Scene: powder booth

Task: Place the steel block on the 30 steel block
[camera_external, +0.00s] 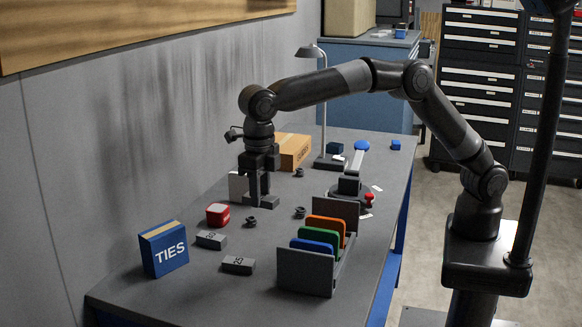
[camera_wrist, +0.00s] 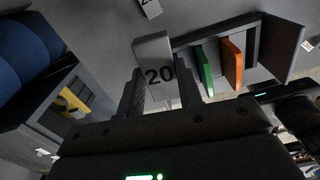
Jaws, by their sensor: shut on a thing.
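My gripper (camera_external: 259,202) points down over the far left part of the table and is shut on a grey steel block marked 20 (camera_wrist: 158,58). In the wrist view the block sits between my two fingers, its number facing the camera. In the external view only a small grey part of the held block (camera_external: 269,202) shows by the fingertips, low over the table; I cannot tell if it touches. Two grey blocks lie nearer the front: one that seems to read 30 (camera_external: 211,239), and one that seems to read 25 (camera_external: 238,265). One block (camera_wrist: 150,8) shows at the wrist view's top edge.
A rack (camera_external: 305,271) with blue, green and orange plates stands right of the blocks. A blue TIES box (camera_external: 164,249), a red cube (camera_external: 217,214) and small dark clips (camera_external: 250,221) are nearby. Behind are a cardboard box (camera_external: 293,150) and a lamp (camera_external: 323,110). The front table corner is clear.

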